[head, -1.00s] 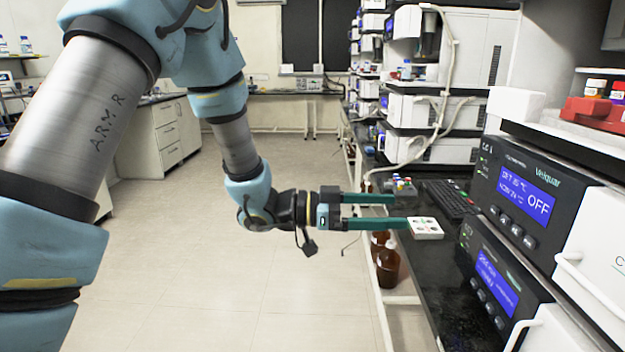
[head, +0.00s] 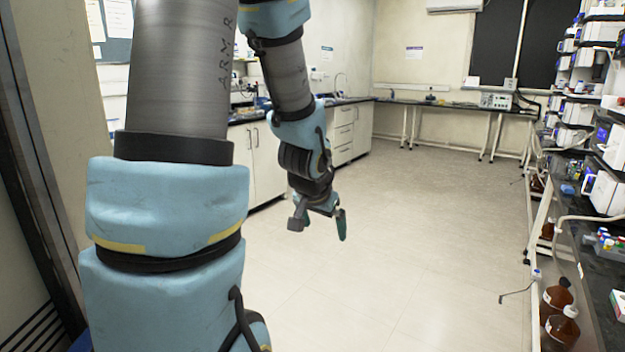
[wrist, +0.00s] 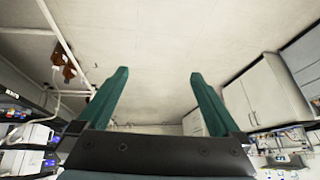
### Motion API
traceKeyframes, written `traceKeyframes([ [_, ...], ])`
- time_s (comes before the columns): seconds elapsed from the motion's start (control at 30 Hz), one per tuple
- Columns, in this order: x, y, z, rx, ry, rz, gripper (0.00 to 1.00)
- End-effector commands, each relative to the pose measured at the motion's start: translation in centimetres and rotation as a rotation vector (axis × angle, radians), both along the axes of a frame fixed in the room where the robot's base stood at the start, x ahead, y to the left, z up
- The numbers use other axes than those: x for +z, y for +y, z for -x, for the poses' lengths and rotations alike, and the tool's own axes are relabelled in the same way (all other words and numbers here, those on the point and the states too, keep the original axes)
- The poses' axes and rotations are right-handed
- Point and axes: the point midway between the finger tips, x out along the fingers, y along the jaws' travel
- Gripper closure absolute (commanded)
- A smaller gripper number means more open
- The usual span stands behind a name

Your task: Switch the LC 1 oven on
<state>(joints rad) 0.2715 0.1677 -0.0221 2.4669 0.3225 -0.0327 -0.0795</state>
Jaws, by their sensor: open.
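The LC 1 oven is out of view in both current views. My gripper (head: 335,222) hangs over the open floor, left of the right-hand bench in the head view, with its fingers pointing down. In the wrist view my gripper (wrist: 158,74) has its two green fingers wide apart, with only floor between them. It holds nothing.
A black bench (head: 604,290) with instrument stacks runs along the right. Brown bottles (head: 562,327) stand below its edge. White cabinets (head: 262,165) line the left, and a bench (head: 455,104) stands at the back. The middle floor (head: 420,250) is clear.

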Motion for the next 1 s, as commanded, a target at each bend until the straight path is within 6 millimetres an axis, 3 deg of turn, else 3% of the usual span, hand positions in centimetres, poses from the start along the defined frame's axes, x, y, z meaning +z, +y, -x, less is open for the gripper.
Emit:
traceKeyframes([
  [0.03,0.1,3.0,1.7,0.102,0.069,-0.017,0.0],
  [0.1,-0.1,5.9,4.4,0.216,0.172,-0.03,0.0],
  [0.2,-0.2,8.2,7.9,0.336,0.297,-0.025,0.0],
  [0.33,-0.1,9.2,10.4,0.411,0.388,-0.011,0.0],
  [0.6,-0.2,9.3,11.0,0.425,0.41,-0.008,0.0],
  [1.0,-0.2,9.3,11.0,0.424,0.408,-0.008,0.44],
])
